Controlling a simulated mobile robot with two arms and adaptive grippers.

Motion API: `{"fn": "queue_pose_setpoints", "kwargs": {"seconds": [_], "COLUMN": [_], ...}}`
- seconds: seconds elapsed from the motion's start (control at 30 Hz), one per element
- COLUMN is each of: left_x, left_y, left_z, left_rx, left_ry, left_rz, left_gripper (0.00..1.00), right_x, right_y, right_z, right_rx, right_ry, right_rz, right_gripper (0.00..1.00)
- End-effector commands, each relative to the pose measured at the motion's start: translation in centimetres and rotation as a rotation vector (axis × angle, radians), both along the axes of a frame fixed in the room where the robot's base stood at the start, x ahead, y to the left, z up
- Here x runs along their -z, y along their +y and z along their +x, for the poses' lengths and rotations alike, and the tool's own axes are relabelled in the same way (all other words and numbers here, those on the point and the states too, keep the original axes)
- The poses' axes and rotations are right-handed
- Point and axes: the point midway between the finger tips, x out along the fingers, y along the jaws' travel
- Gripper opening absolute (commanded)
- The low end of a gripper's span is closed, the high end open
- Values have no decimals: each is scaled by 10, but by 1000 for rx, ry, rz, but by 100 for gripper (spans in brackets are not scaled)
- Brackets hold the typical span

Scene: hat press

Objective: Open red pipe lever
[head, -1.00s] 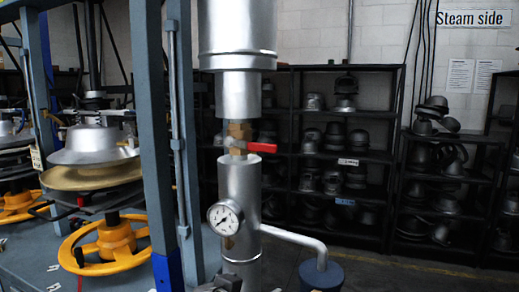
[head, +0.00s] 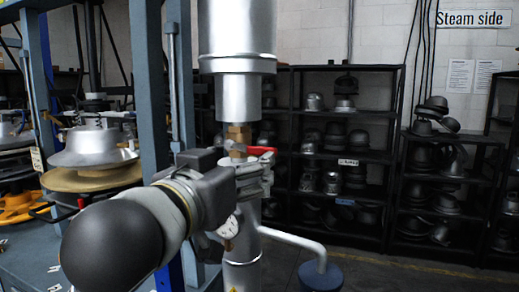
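The red lever (head: 262,150) sits on the brass valve (head: 238,134) in the vertical silver pipe (head: 238,88). The lever lies roughly horizontal, pointing right. My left gripper (head: 258,176) is in front of the pipe, with its fingers just below and close to the lever. I cannot tell whether they touch it or how far apart the fingers are. The gripper and wrist hide the lower part of the valve and some of the pipe below. My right gripper is not in view.
A pressure gauge (head: 229,227) on the pipe is partly covered by my arm. A blue-grey press frame (head: 151,90) stands close on the left. Shelves with hat moulds (head: 347,162) stand behind.

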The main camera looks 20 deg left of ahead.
Motion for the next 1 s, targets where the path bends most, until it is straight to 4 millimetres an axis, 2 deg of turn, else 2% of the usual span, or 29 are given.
{"fn": "queue_pose_setpoints", "kwargs": {"seconds": [0.1,0.63,0.8,1.0], "left_x": [-5,-4,-1,-1], "left_y": [0,-1,-2,-3], "left_z": [8,49,78,98], "left_rx": [-2,-1,-1,0], "left_ry": [5,7,4,1], "left_rz": [0,3,3,3], "left_gripper": [77,77,77,77], "right_x": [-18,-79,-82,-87], "right_y": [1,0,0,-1], "right_z": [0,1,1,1], "right_rx": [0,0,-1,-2], "right_ry": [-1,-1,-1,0], "right_rz": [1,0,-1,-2], "right_gripper": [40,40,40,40]}}
